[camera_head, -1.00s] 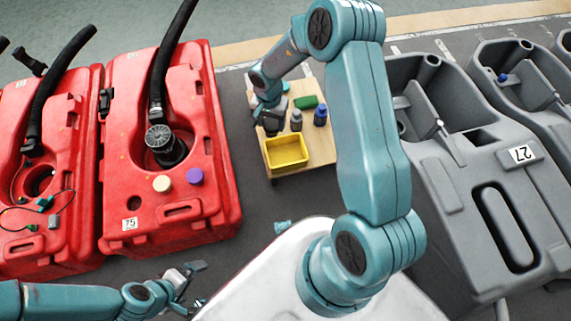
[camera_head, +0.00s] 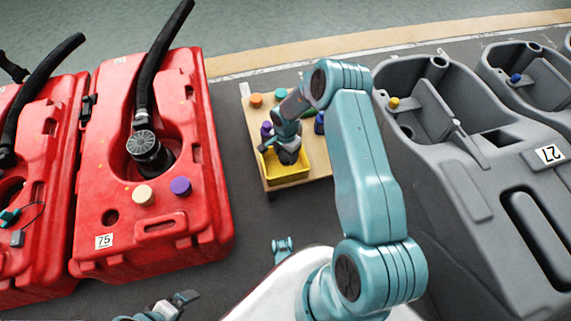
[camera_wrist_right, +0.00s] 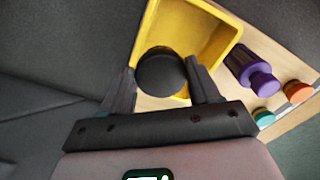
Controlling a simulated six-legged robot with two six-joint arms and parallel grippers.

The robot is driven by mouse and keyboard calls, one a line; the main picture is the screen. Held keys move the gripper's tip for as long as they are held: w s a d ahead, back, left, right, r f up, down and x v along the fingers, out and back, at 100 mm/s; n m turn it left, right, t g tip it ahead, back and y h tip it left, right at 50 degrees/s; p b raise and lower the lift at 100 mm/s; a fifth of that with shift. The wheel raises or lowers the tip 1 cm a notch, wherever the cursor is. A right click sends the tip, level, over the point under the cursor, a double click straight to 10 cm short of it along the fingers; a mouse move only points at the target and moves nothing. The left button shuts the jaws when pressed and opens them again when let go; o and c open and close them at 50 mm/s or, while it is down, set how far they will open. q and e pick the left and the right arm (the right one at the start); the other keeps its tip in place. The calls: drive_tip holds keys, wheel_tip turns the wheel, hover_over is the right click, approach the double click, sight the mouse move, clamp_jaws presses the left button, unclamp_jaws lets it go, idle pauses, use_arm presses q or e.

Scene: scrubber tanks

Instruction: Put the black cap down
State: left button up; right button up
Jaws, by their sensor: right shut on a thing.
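The black cap (camera_wrist_right: 160,73) is between the two fingers of my right gripper (camera_wrist_right: 161,84) in the right wrist view, and the gripper is shut on it. The yellow bin (camera_wrist_right: 212,22) lies just beyond and partly behind the cap there. In the head view my right gripper (camera_head: 270,146) is over the yellow bin (camera_head: 288,178) on the wooden table (camera_head: 319,163); the cap cannot be made out there. Whether the cap touches the bin cannot be told. My left gripper (camera_head: 184,299) is at the bottom left, too small to judge its jaws.
A purple bottle (camera_wrist_right: 248,69) and orange (camera_wrist_right: 298,92) and teal (camera_wrist_right: 263,117) caps are beside the bin. Red tank 75 (camera_head: 205,215) stands left, with a cream cap (camera_head: 143,195) and purple cap (camera_head: 181,186) on top. Grey tanks (camera_head: 480,185) stand right.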

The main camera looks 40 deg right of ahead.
wheel_tip(320, 180, down, 5)
drive_tip(key=shift+r+b, duration=0.2)
drive_tip(key=shift+b, duration=0.75)
drive_tip(key=shift+f, duration=0.2)
drive_tip(key=shift+r, duration=0.2)
drive_tip(key=shift+f, duration=0.1)
drive_tip(key=shift+f+b, duration=0.3)
drive_tip(key=shift+f, duration=0.25)
drive_tip(key=o, duration=1.2)
drive_tip(key=shift+c, duration=0.2)
drive_tip(key=shift+r, duration=0.1)
